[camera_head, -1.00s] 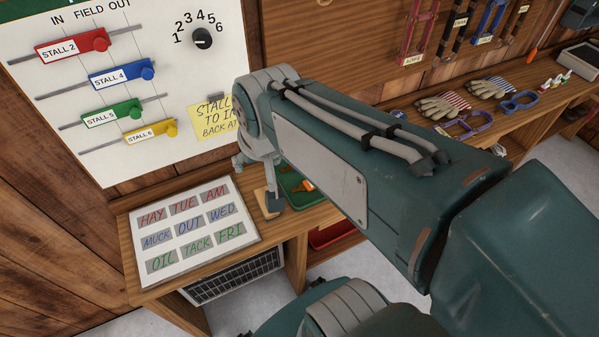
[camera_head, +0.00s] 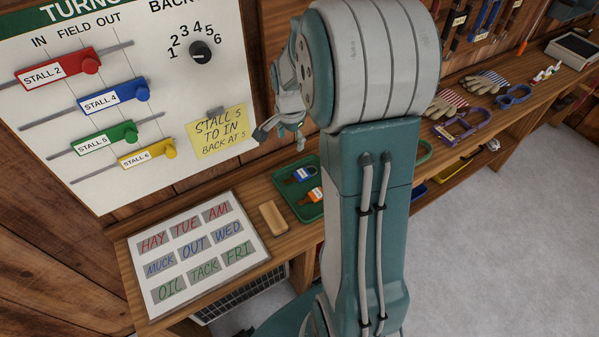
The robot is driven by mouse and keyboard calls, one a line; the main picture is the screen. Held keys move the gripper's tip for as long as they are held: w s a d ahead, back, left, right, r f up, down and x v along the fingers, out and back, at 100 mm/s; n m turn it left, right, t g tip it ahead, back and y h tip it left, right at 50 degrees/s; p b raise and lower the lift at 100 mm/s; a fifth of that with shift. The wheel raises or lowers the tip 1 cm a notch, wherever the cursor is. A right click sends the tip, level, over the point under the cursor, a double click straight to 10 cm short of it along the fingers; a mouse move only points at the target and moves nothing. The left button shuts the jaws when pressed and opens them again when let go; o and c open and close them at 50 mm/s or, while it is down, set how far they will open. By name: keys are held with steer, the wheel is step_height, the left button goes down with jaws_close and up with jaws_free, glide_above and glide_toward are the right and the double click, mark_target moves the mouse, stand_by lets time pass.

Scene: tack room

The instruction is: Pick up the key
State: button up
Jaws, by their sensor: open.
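A green tray (camera_head: 279,184) lies on the wooden bench, partly hidden behind my arm. In it lie a blue-tagged item (camera_head: 304,174) and an orange-tagged item (camera_head: 316,195), each with a small brownish end. They look like tagged keys, but they are too small to be sure. My gripper (camera_head: 277,137) is open and appears empty. It is raised in front of the board, near the yellow note (camera_head: 219,131), and appears above the tray in the picture. My arm may hide more of the tray's contents.
A tan block (camera_head: 273,217) lies left of the tray, beside the white word panel (camera_head: 196,243). The turnout board (camera_head: 75,180) with coloured sliders stands behind. Gloves (camera_head: 447,103) and halters (camera_head: 459,130) lie along the bench at right. Open floor (camera_head: 490,230) is at right.

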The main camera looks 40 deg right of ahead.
steer(key=w+d+f+m+g, duration=0.1)
steer(key=d+f+m, duration=0.25)
steer(key=f, duration=0.35)
glide_above(301, 174)
steer(key=f, duration=0.6)
steer(key=shift+s+d+f, duration=0.1)
steer(key=shift+d+f, duration=0.05)
steer(key=shift+d, duration=0.05)
steer(key=f, duration=0.5)
steer(key=shift+a, duration=0.2)
steer(key=c, duration=0.9)
